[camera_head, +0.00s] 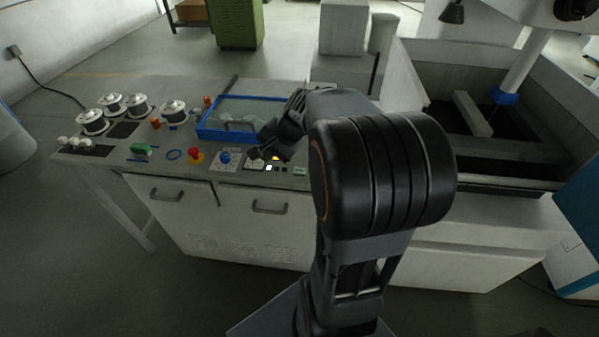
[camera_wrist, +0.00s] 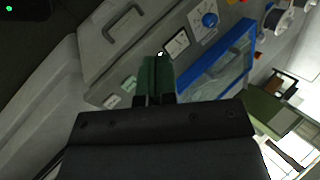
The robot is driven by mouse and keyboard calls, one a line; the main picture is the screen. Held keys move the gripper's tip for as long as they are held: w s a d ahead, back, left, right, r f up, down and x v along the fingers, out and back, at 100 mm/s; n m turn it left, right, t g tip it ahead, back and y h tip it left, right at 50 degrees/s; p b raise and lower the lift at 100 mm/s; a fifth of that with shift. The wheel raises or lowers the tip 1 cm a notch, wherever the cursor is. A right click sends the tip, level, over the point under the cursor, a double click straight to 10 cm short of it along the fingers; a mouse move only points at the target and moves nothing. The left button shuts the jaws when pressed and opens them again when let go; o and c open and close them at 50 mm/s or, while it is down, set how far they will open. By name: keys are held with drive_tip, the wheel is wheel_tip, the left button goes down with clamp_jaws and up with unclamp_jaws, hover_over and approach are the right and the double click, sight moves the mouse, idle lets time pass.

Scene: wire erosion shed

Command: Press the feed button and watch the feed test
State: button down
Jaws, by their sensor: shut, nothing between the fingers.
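The worktop panel has a row of small controls: a bright white square (camera_head: 269,168), dark round buttons (camera_head: 284,169) and a partly covered yellow-orange piece (camera_head: 275,158). Which of them is the feed button I cannot tell. My gripper (camera_head: 257,154) is low over this row, shut and empty, between the blue knob and the small green label (camera_head: 299,171). In the wrist view the shut fingers (camera_wrist: 158,60) point at the panel and hide part of it. A small bright spot (camera_wrist: 160,53) shows at their tips. Whether they touch anything is unclear.
Left of the row are a blue knob (camera_head: 224,158), a red mushroom button (camera_head: 195,155) and wire spools (camera_head: 172,111). A blue-framed tray (camera_head: 205,134) lies behind. A deep machine tank (camera_head: 470,185) stands right. A meter (camera_wrist: 176,42) sits beside the fingers.

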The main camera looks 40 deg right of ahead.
sight(300, 171)
drive_tip(key=w+d+f+m+t, duration=0.1)
drive_tip(key=w+d+f+m, duration=0.1)
drive_tip(key=d, duration=0.5)
drive_tip(key=w+d+f+m+t, duration=0.2)
drive_tip(key=d+f+m, duration=0.2)
drive_tip(key=d+m, duration=0.2)
drive_tip(key=shift+w+d+f+m, duration=0.2)
drive_tip(key=shift+w+d+m, duration=0.15)
drive_tip(key=shift+m, duration=0.05)
drive_tip(key=shift+f+b, duration=0.1)
drive_tip(key=shift+b, duration=0.25)
wheel_tip(300, 171, down, 9)
drive_tip(key=b, duration=0.6)
drive_tip(key=shift+b, duration=0.35)
idle(0.7)
drive_tip(key=shift+f+b, duration=0.25)
drive_tip(key=shift+b, duration=0.2)
drive_tip(key=shift+f+b, duration=0.35)
drive_tip(key=shift+b, duration=0.05)
idle(0.5)
drive_tip(key=shift+r, duration=0.15)
idle(0.3)
drive_tip(key=shift+r+p, duration=0.6)
drive_tip(key=shift+r, duration=0.05)
